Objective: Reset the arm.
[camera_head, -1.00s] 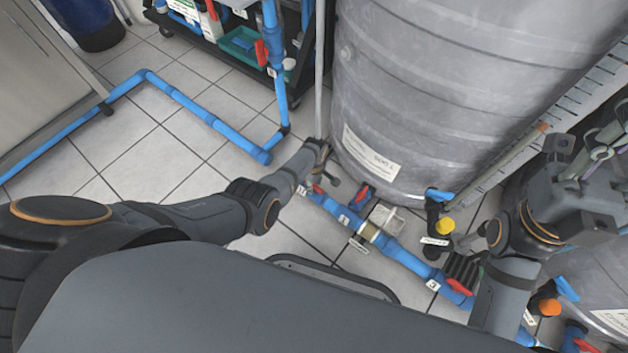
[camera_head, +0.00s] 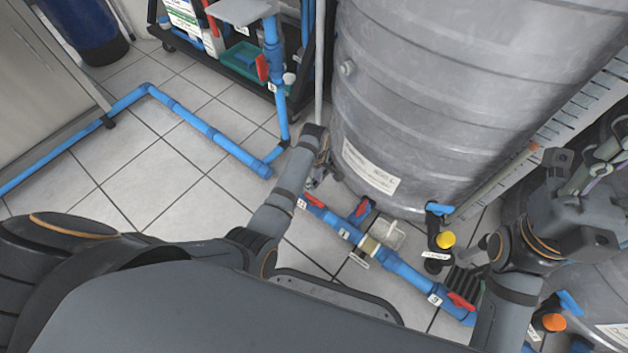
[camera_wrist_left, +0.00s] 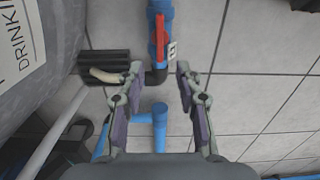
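My left arm reaches in from the left in the head view and ends in my left gripper (camera_head: 318,178), small and partly hidden behind the wrist. In the left wrist view, the left gripper (camera_wrist_left: 157,78) has its two fingers well apart with nothing between them. A blue pipe with a red valve handle (camera_wrist_left: 160,38) lies beyond the fingertips. My right arm is at the right of the head view, and its gripper (camera_head: 606,160) is near the right edge, partly cut off. Its finger opening is unclear.
A large grey tank (camera_head: 430,100) stands just right of my left gripper. A blue floor pipe (camera_head: 345,228) with red valves runs along its base. Another blue pipe (camera_head: 205,118) crosses the tiles at left. A cart with a green tray (camera_head: 243,62) is behind.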

